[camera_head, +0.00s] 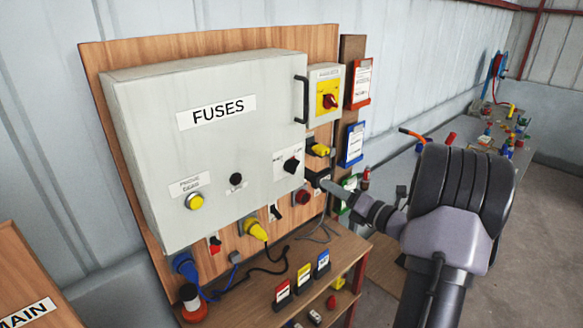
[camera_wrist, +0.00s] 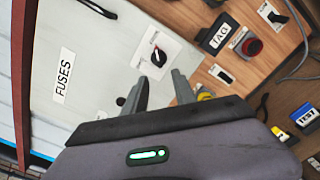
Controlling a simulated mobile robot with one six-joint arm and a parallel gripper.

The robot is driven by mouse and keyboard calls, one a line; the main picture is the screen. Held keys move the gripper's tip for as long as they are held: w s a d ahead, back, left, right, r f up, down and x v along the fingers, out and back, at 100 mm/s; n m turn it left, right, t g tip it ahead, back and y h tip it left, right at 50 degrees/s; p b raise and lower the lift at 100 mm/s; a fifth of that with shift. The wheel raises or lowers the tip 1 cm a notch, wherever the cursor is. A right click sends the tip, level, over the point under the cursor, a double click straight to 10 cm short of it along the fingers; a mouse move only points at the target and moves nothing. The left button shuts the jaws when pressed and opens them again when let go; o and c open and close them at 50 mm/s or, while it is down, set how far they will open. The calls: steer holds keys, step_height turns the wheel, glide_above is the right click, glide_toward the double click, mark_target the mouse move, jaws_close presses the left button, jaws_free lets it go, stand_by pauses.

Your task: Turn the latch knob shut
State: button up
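A black rotary knob (camera_head: 291,165) sits on a white labelled plate on the door of the grey FUSES box (camera_head: 225,135); it appears to be the latch knob. The knob also shows in the wrist view (camera_wrist: 158,57), just beyond my fingertips, with its plate around it. Its label is too small to read. My gripper (camera_head: 327,185) is to the right of and a little below the knob in the head view, apart from it. In the wrist view my gripper's two fingers (camera_wrist: 161,75) are spread with an empty gap between them, pointing toward the plate.
A black door handle (camera_head: 301,100) stands out above the knob. A red button (camera_head: 302,197), a small black switch (camera_head: 275,212) and a yellow plug (camera_head: 256,229) are on the wooden board nearby. A shelf below holds small coloured tags (camera_head: 303,275) and cables.

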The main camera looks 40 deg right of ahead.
mark_target(296, 169)
steer(key=w, duration=0.4)
steer(key=w+a, duration=0.1)
steer(key=w, duration=0.8)
steer(key=shift+w+a, duration=0.2)
steer(key=shift+a, duration=0.05)
steer(key=shift+c, duration=0.4)
jaws_close()
